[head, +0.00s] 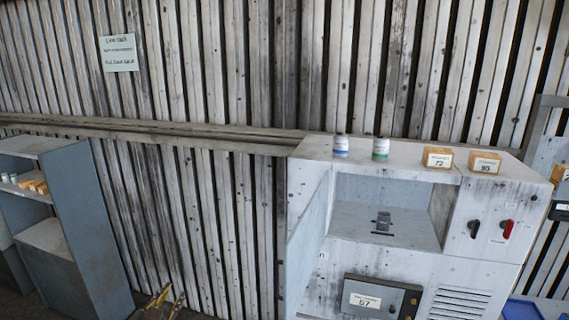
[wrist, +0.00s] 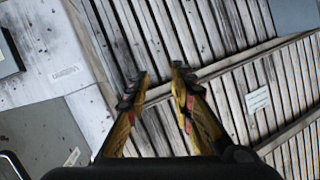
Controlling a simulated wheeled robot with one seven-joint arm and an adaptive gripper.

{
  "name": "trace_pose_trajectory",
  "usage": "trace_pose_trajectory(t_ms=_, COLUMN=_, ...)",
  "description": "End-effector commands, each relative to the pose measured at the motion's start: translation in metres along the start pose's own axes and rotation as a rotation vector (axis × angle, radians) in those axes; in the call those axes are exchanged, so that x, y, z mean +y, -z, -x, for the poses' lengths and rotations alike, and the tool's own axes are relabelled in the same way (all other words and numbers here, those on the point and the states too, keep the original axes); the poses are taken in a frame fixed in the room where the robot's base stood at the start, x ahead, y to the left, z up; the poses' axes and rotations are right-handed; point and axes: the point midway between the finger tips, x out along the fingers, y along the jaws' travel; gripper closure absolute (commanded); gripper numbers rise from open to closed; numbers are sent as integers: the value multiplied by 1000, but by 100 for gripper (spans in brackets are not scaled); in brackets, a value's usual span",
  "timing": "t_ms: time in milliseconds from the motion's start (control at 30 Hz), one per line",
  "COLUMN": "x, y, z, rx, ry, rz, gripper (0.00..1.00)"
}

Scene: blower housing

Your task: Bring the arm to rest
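My gripper (wrist: 159,82) has its two yellow-and-black fingers apart in the wrist view. Nothing is held between them; only the slatted wall shows in the gap. In the head view the tips of my gripper (head: 164,302) show at the bottom edge, left of the grey blower housing cabinet (head: 310,215) and apart from it. The rest of my arm is out of the head view.
The cabinet carries two small cans (head: 381,149) and two labelled yellow boxes (head: 438,158) on top. A shelf unit (head: 85,225) stands at the left. Slatted wall (head: 215,220) fills the gap between. A blue bin (head: 522,309) shows at bottom right.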

Motion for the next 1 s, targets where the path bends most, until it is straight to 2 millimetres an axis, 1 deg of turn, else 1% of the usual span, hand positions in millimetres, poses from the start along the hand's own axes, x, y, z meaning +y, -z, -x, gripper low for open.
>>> trace_pose_trajectory(t_ms=33, x=-10, y=-10, z=2, rx=-62, ry=76, rz=2, gripper=77)
trace_pose_trajectory(t_ms=100, x=-21, y=-26, z=8, rx=-158, ry=177, rz=13, gripper=77)
trace_pose_trajectory(t_ms=167, x=-25, y=-38, z=17, rx=-242, ry=253, rz=26, gripper=77)
trace_pose_trajectory(t_ms=267, x=-18, y=-57, z=34, rx=-383, ry=354, rz=63, gripper=77)
trace_pose_trajectory(t_ms=367, x=6, y=-74, z=57, rx=-524, ry=423, rz=113, gripper=77)
trace_pose_trajectory(t_ms=467, x=49, y=-88, z=82, rx=-661, ry=454, rz=177, gripper=77)
trace_pose_trajectory(t_ms=500, x=72, y=-94, z=92, rx=-714, ry=454, rz=205, gripper=77)
trace_pose_trajectory(t_ms=567, x=111, y=-101, z=108, rx=-790, ry=443, rz=251, gripper=77)
trace_pose_trajectory(t_ms=600, x=137, y=-105, z=117, rx=-833, ry=429, rz=278, gripper=77)
trace_pose_trajectory(t_ms=667, x=176, y=-110, z=131, rx=-890, ry=399, rz=316, gripper=77)
trace_pose_trajectory(t_ms=700, x=202, y=-112, z=140, rx=-922, ry=376, rz=341, gripper=77)
trace_pose_trajectory(t_ms=767, x=242, y=-116, z=152, rx=-963, ry=335, rz=372, gripper=77)
trace_pose_trajectory(t_ms=800, x=268, y=-118, z=160, rx=-985, ry=305, rz=391, gripper=77)
trace_pose_trajectory(t_ms=867, x=309, y=-122, z=172, rx=-1014, ry=253, rz=416, gripper=77)
trace_pose_trajectory(t_ms=900, x=336, y=-124, z=179, rx=-1026, ry=217, rz=430, gripper=77)
trace_pose_trajectory(t_ms=967, x=376, y=-128, z=190, rx=-1039, ry=160, rz=447, gripper=77)
trace_pose_trajectory(t_ms=1000, x=403, y=-130, z=198, rx=-1040, ry=120, rz=456, gripper=77)
